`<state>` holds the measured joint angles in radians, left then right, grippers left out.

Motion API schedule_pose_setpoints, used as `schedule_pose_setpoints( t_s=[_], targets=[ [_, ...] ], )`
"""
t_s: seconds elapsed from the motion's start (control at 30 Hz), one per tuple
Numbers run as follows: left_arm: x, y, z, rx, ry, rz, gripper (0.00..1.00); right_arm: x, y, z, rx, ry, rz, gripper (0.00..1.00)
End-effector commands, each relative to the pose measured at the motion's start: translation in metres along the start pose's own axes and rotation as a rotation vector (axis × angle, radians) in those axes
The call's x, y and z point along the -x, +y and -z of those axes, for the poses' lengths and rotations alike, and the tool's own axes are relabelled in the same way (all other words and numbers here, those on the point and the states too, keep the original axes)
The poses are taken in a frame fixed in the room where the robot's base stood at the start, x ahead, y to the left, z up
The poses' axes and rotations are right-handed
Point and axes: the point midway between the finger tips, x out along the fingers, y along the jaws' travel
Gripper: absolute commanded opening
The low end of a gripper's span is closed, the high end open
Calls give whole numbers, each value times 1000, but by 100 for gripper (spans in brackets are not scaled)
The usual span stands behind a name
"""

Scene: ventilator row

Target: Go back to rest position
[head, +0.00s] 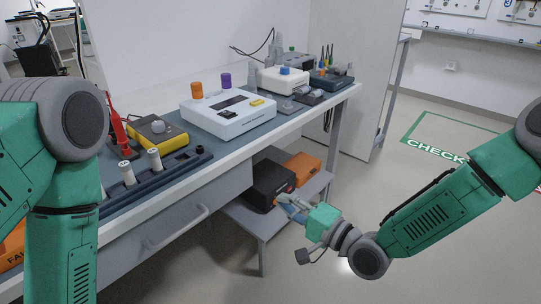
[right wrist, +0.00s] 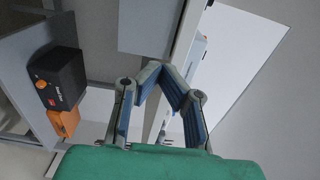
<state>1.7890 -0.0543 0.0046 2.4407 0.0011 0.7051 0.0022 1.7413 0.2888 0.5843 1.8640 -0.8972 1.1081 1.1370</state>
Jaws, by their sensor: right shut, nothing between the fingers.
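My right gripper (head: 284,203) is in the lower middle of the head view, in front of the workbench (head: 228,148) and near the lower shelf. It is shut and empty. In the right wrist view its fingers (right wrist: 168,82) meet with nothing held between them. My right arm comes in from the right edge, its elbow low and its wrist pointing left toward the bench. My left arm shows at the left edge of the head view, and its gripper is out of sight.
A black box (head: 272,183) and an orange box (head: 302,166) sit on the lower shelf (head: 258,224), close to my right gripper. On the bench stand a white device (head: 228,115), a yellow meter (head: 160,133) and a dark rack (head: 155,180). Open floor (head: 440,250) lies at the right.

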Motion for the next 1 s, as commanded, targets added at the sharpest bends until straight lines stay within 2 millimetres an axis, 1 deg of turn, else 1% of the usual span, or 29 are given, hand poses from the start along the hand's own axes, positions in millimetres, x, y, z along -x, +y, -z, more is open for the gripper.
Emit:
schedule_pose_setpoints(
  t_s=[0.07, 0.17, 0.27, 0.3, 0.37, 0.4, 0.47, 0.5, 0.57, 0.6, 0.67, 0.7, 0.73, 0.8, 0.83, 0.9, 1.0],
  targets=[
    [2, 0, 0, -1, 0, -1, 43, 1, 3, -4, 8, -3, -19, 0],
    [11, 0, 0, -1, 0, -1, 43, 12, 21, -19, 50, -12, -117, 0],
    [26, 0, 1, -1, 0, 0, 43, 46, 55, -42, 142, -41, -316, 0],
    [34, 0, 2, -1, 0, 0, 43, 67, 71, -51, 189, -60, -415, 0],
    [45, 0, 3, 0, 0, 0, 43, 105, 92, -63, 266, -101, -571, 0],
    [52, 0, 3, 0, 1, 0, 43, 134, 104, -68, 316, -133, -673, 0],
    [61, -1, 4, 0, 0, 0, 43, 179, 118, -75, 386, -188, -819, 0],
    [67, -1, 4, 0, 0, 0, 43, 210, 124, -77, 429, -229, -912, 0],
    [76, -1, 4, 0, 0, 0, 43, 255, 128, -80, 486, -291, -1044, 0],
    [81, -1, 4, 0, 0, 0, 43, 283, 128, -81, 519, -333, -1122, 0],
    [87, -1, 5, 0, 0, 0, 43, 321, 125, -81, 559, -393, -1224, 0],
    [90, -1, 5, 0, 0, 0, 43, 343, 122, -81, 580, -429, -1284, 0],
    [92, -1, 5, 0, 0, 0, 43, 358, 120, -81, 593, -453, -1323, 0],
    [96, 0, 5, -1, 0, 0, 43, 384, 113, -81, 617, -500, -1397, 0],
    [97, 0, 5, -1, 0, 0, 43, 392, 111, -81, 624, -515, -1420, 0],
    [99, 0, 5, -1, 0, 0, 43, 405, 106, -82, 636, -541, -1460, 0],
    [99, 0, 5, -1, 0, 0, 43, 411, 104, -82, 641, -555, -1479, 0]
  ],
)
